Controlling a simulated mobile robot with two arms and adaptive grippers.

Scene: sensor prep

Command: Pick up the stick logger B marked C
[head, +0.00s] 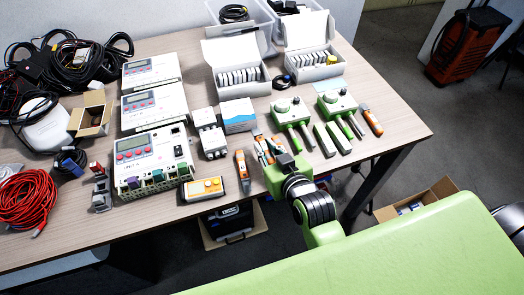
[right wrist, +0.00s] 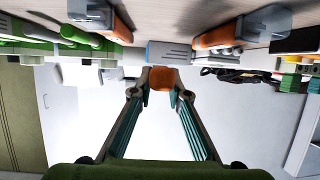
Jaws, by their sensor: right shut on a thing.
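My right gripper (head: 265,148) is over the front part of the table. In the right wrist view its two fingers (right wrist: 160,88) are shut on an orange stick logger, whose orange end (right wrist: 161,77) shows between the fingertips. Its letter marking cannot be read, and the fingers hide most of it. Another orange and grey stick logger (head: 242,168) lies just left of the gripper; it also shows in the wrist view (right wrist: 222,36). A further orange stick logger (head: 372,122) lies at the right, beside the green devices. My left gripper is not in view.
Green box devices (head: 292,110) and green-grey sticks (head: 325,140) lie right of the gripper. White unit boxes (head: 150,160), a yellow meter (head: 203,189) and a blue-white box (head: 238,115) stand to the left. Open white boxes (head: 237,75) stand behind. The table's front edge is close.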

